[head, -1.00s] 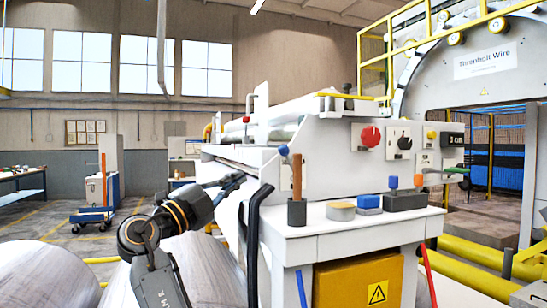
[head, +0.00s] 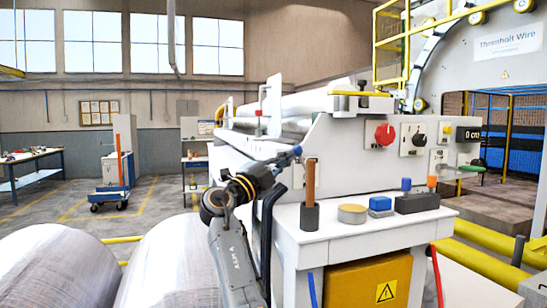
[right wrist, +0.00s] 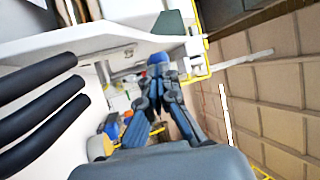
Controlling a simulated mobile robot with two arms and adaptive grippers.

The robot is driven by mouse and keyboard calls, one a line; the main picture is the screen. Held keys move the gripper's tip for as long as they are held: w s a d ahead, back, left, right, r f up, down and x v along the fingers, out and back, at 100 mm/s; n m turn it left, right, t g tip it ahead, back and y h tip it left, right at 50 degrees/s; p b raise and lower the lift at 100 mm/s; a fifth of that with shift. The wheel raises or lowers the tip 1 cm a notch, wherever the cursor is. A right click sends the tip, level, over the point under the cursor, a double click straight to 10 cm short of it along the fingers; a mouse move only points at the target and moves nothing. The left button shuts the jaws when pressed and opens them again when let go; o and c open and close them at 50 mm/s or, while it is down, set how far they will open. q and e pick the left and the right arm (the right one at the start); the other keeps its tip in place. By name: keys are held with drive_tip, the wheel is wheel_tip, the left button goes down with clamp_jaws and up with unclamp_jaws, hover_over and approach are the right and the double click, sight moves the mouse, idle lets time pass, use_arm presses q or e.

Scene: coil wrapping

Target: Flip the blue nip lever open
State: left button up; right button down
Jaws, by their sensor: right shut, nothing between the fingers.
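The blue knob (head: 297,150) of the nip lever shows at the near left end of the white machine. It also shows in the right wrist view (right wrist: 158,58), just past my fingertips. Most of the lever's arm is hidden or too small to make out. My right gripper (head: 286,158) is shut and empty, with its fingertips at the knob; I cannot tell whether they touch it. In the right wrist view the gripper (right wrist: 158,76) points at the knob. My left gripper is not in view.
A black curved bar (head: 268,225) stands close beside my right arm. The white bench (head: 345,235) holds a brown-handled tool (head: 310,182), a tape roll (head: 352,213) and a blue block (head: 380,204). Large wrapped coils (head: 60,265) lie at the lower left. Open floor lies behind them.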

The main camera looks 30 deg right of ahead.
drive_tip(key=shift+w+d+r, duration=0.1)
drive_tip(key=shift+d, duration=0.3)
drive_tip(key=shift+r, duration=0.15)
